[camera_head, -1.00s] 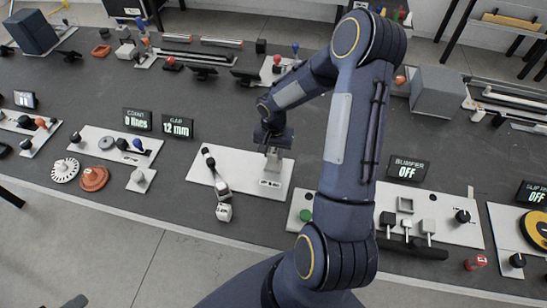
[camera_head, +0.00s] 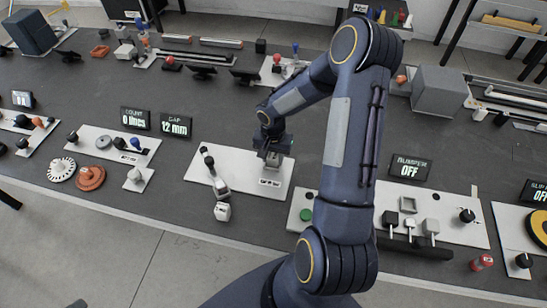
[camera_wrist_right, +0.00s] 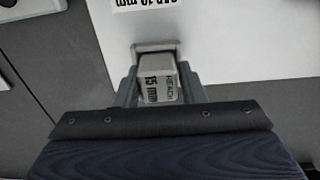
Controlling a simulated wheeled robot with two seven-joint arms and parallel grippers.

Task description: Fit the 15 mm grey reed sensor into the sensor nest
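The grey reed sensor (camera_wrist_right: 158,82), marked 15 mm, sits between the two fingers of my right gripper (camera_wrist_right: 160,88), which is shut on it. In the wrist view, the sensor's far end is at the raised grey rim of the sensor nest (camera_wrist_right: 154,47); I cannot tell whether it is inside the nest. The nest stands on a white plate (camera_wrist_right: 225,45). In the head view, my right gripper (camera_head: 272,158) points down over the right part of that plate (camera_head: 240,165), and the fingers hide most of the sensor and nest. My left gripper is not in view.
The gap display (camera_head: 176,125) reads 12 mm. Bare dark table lies behind the plate.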

